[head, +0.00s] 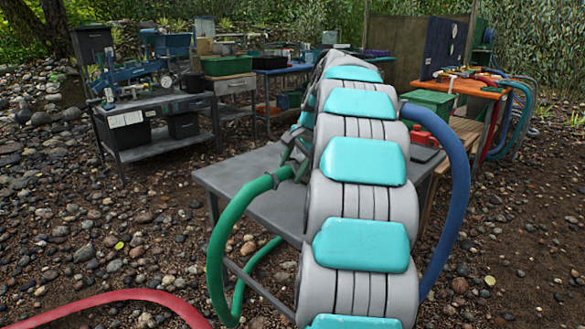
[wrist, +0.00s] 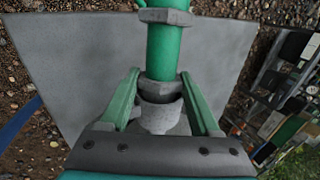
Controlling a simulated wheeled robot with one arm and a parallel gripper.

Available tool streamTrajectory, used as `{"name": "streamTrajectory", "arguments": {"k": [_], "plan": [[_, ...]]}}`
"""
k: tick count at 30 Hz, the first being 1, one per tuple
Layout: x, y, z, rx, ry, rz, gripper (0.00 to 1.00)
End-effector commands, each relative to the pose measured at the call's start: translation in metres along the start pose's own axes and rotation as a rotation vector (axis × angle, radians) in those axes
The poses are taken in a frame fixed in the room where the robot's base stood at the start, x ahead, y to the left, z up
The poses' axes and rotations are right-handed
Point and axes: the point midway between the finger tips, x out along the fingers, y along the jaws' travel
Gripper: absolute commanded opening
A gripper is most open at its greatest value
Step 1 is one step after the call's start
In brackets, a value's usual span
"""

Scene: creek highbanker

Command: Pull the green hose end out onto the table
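The green hose (head: 218,255) loops up from below the table's left edge to its end at my gripper (head: 288,165), left of my arm. In the wrist view the green hose (wrist: 164,52) has a grey end fitting (wrist: 160,116) between the two green fingers of my gripper (wrist: 162,78). The fingers appear shut on the fitting's collar, one on each side. The grey table (head: 222,180) lies below the gripper; its top (wrist: 75,60) fills much of the wrist view. My arm hides part of the table and the far side of the hose end.
A blue hose (head: 458,170) arcs on the right, and a red hose (head: 130,294) lies at lower left. A red item (head: 424,137) sits at the table's far right. Workbenches (head: 150,110) and an orange bench (head: 465,88) stand behind. The ground is stony.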

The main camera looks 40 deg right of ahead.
Motion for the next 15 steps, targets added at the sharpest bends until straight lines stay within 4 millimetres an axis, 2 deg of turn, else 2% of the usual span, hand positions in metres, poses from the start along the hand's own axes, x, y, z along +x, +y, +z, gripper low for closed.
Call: {"name": "streamTrajectory", "arguments": {"k": [2, 15], "plan": [[0.0001, 0.0002, 0.0, 0.0, 0.0, 0.001, 0.49], [0.0, 0.0002, -0.0001, 0.0, 0.0, 0.001, 0.0]]}}
